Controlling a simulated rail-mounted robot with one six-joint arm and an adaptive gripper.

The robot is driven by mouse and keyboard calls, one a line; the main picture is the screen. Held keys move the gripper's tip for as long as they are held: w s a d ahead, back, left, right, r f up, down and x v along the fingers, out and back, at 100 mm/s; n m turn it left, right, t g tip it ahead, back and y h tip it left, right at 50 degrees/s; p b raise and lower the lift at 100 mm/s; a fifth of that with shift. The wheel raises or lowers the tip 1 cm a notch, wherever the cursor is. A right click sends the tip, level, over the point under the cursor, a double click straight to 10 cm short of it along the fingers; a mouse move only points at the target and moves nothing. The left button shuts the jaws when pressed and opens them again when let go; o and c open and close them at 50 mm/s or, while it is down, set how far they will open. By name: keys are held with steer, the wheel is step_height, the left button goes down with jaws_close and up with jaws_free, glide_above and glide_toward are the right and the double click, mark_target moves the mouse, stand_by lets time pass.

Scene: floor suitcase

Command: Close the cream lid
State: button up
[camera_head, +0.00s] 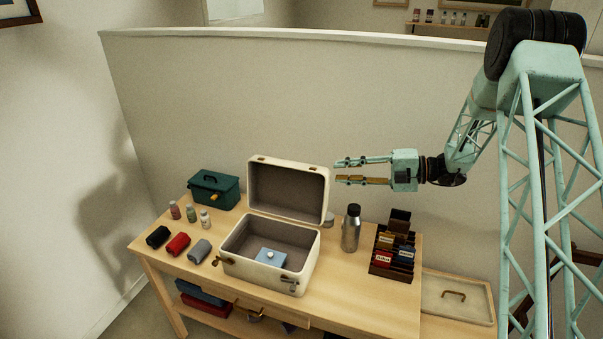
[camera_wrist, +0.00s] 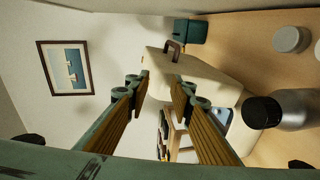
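The cream suitcase's lid (camera_head: 290,188) stands raised, with its grey lining facing the front. Its base (camera_head: 240,272) sits on the table, open, holding a small blue box (camera_head: 270,257) with a pale knob. My gripper (camera_head: 338,173) is open and empty, just right of the lid's upper right edge in the head view, pointing left. In the wrist view the cream lid (camera_wrist: 205,78) with a dark handle lies beyond my fingertips (camera_wrist: 161,84). The fingers appear apart from the lid, though the exact gap is hard to tell.
A steel bottle (camera_head: 351,230) and a dark organizer (camera_head: 394,250) stand right of the suitcase. A green box (camera_head: 214,189), small bottles (camera_head: 190,213) and rolled cloths (camera_head: 178,244) are at left. A partition wall (camera_head: 330,100) rises behind the table.

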mark_target(295, 172)
steer(key=w+a+f+m+t+y, duration=0.1)
steer(key=w+a+f+m+t, duration=0.1)
steer(key=w+a+f+m, duration=0.1)
steer(key=shift+w+a+f+m+y, duration=0.25)
steer(key=shift+w+f+m, duration=0.6)
steer(key=shift+f, duration=0.9)
steer(key=shift+w+n, duration=0.1)
steer(key=shift+n, duration=0.15)
steer(key=shift+b+x, duration=0.9)
steer(key=shift+x, duration=5.95)
jaws_close()
